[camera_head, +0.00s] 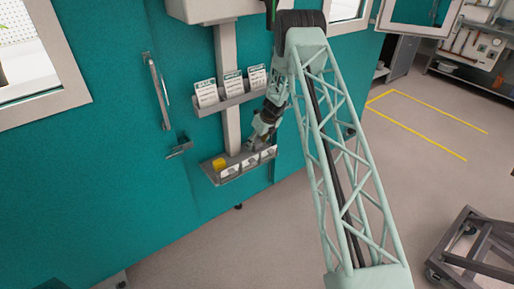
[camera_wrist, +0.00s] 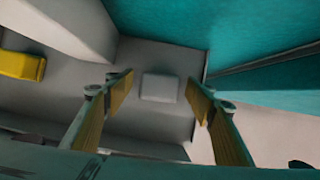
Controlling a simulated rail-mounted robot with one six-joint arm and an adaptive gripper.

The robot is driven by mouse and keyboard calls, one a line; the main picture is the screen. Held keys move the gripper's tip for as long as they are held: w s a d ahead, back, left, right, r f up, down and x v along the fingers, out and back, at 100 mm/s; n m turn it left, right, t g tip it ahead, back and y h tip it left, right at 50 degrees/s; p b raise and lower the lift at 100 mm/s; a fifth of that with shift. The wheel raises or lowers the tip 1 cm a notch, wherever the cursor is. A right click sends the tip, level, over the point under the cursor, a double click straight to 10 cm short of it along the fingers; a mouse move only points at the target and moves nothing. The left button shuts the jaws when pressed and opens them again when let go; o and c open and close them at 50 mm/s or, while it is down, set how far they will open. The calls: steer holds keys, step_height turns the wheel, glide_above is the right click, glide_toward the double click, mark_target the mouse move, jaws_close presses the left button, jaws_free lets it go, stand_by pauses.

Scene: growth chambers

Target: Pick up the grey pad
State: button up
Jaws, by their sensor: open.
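The grey pad (camera_wrist: 160,87) is a small, pale, rounded block lying in a grey tray (camera_wrist: 140,54) on the teal wall. In the wrist view it shows between the two fingers of my gripper (camera_wrist: 159,83), with a gap on each side. My gripper is open and empty, its fingers lined in yellow-brown. In the head view my gripper (camera_head: 256,143) is over the right part of the tray (camera_head: 214,180); I cannot make out the pad there.
A yellow block (camera_wrist: 22,65) lies further left in the tray; it also shows in the head view (camera_head: 219,163). A rack of cards (camera_head: 232,85) hangs above the tray. A door handle (camera_head: 160,90) is to the left. A dark cart (camera_head: 475,250) stands at right.

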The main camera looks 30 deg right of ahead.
mark_target(256, 141)
steer(key=shift+c, duration=0.9)
steer(key=c, duration=0.8)
steer(key=shift+r, duration=0.2)
steer(key=shift+c, duration=0.2)
steer(key=shift+r+p, duration=0.55)
steer(key=shift+r, duration=0.85)
steer(key=shift+s+d+r, duration=0.1)
steer(key=shift+d+r, duration=0.05)
steer(key=shift+r, duration=0.15)
steer(key=s+d+p, duration=0.2)
steer(key=d, duration=1.5)
steer(key=shift+s+d+f, duration=0.15)
steer(key=shift+s+d, duration=0.05)
steer(key=shift+s, duration=0.15)
steer(key=shift+o, duration=0.9)
steer(key=shift+c, duration=0.2)
